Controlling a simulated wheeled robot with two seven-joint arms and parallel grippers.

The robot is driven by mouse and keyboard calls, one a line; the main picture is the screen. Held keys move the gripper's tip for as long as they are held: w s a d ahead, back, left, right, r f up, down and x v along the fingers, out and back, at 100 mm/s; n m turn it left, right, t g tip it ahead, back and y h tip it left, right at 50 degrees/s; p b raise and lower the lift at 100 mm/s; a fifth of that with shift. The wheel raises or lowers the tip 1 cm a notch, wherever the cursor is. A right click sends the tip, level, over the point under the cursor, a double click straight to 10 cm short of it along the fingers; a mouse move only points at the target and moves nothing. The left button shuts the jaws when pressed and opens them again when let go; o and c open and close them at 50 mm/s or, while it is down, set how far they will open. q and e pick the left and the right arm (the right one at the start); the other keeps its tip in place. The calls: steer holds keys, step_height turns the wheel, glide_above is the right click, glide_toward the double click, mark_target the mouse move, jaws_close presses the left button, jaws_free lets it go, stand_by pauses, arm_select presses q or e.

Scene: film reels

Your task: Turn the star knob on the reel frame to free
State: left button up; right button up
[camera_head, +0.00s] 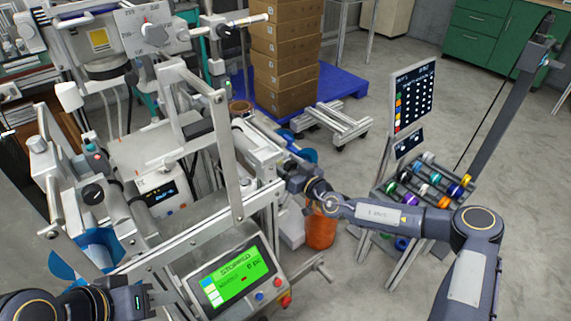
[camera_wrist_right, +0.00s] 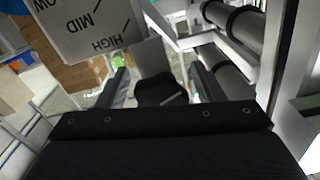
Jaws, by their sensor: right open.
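In the right wrist view a dark lobed knob (camera_wrist_right: 160,92) sits between the two fingers of my right gripper (camera_wrist_right: 162,82). The fingers stand apart on either side of it; I cannot tell whether they touch it. A plate (camera_wrist_right: 85,28) marked LOW, MID and HIGH appears upside down beside the knob. No mark reading free is legible. In the head view the reel frame (camera_head: 228,150) has pale metal bars, and my right gripper is at its right side, mostly hidden. My left gripper (camera_head: 145,299) is low at the left, its fingers too unclear to judge.
A control panel (camera_head: 235,276) with a green STOPPED screen stands at the front. An orange bin (camera_head: 320,228) lies below my right arm. A rack of coloured reels (camera_head: 425,180) stands to the right. Stacked cartons (camera_head: 285,50) sit behind. Open floor lies at the right.

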steer(key=shift+w+a, duration=0.1)
steer(key=c, duration=1)
steer(key=n+p, duration=0.1)
steer(key=p, duration=0.1)
steer(key=n+p, duration=0.2)
steer(key=shift+r, duration=0.3)
steer(key=shift+f+n+p, duration=0.2)
steer(key=shift+n+p, duration=0.25)
steer(key=shift+n, duration=0.15)
steer(key=shift+f, duration=0.1)
steer(key=o, duration=1)
